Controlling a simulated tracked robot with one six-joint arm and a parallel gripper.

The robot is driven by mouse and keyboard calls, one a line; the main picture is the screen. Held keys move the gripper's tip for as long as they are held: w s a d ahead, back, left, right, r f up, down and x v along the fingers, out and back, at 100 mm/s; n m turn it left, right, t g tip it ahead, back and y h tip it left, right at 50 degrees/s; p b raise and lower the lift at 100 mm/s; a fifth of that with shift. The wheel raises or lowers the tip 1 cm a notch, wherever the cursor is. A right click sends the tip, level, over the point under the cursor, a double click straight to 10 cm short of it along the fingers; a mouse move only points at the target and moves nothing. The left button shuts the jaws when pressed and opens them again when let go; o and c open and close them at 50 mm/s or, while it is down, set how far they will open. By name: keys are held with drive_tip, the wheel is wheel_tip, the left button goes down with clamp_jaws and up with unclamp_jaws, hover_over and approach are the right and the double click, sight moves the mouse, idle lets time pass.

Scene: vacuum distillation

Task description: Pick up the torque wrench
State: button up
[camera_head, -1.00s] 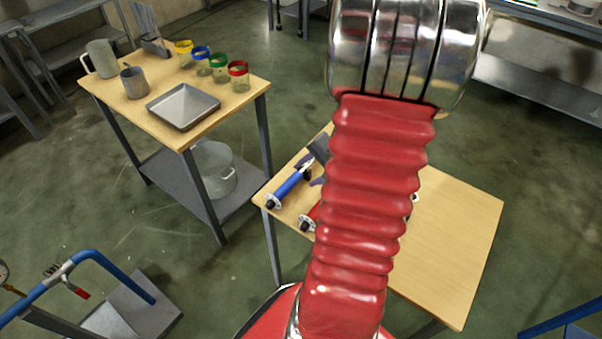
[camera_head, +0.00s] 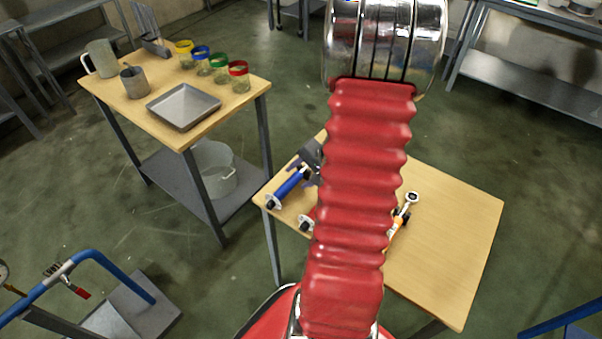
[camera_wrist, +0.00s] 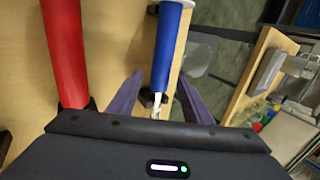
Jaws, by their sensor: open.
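A tool with a silver ratchet head and an orange handle (camera_head: 397,226) lies on the near table, partly hidden by my arm; it looks like the torque wrench. A blue-handled tool (camera_head: 290,186) lies at the table's left end, and a red-handled tool (camera_head: 307,222) lies beside it, mostly hidden. In the wrist view my gripper (camera_wrist: 160,76) is open, its two fingers on either side of the blue-handled tool (camera_wrist: 170,45), near its silver shaft. I cannot tell whether they touch it. The red handle (camera_wrist: 66,50) is left of the fingers.
The near wooden table (camera_head: 455,230) is bare on its right. A second table (camera_head: 130,108) at the left holds a metal tray (camera_head: 183,106), several colour-rimmed jars, a mug and a jug. A bucket (camera_head: 213,170) sits on its lower shelf.

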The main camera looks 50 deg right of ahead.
drive_tip(key=shift+w+f, duration=0.4)
drive_tip(key=shift+f, duration=0.2)
drive_tip(key=shift+c, duration=0.2)
clamp_jaws()
idle(0.5)
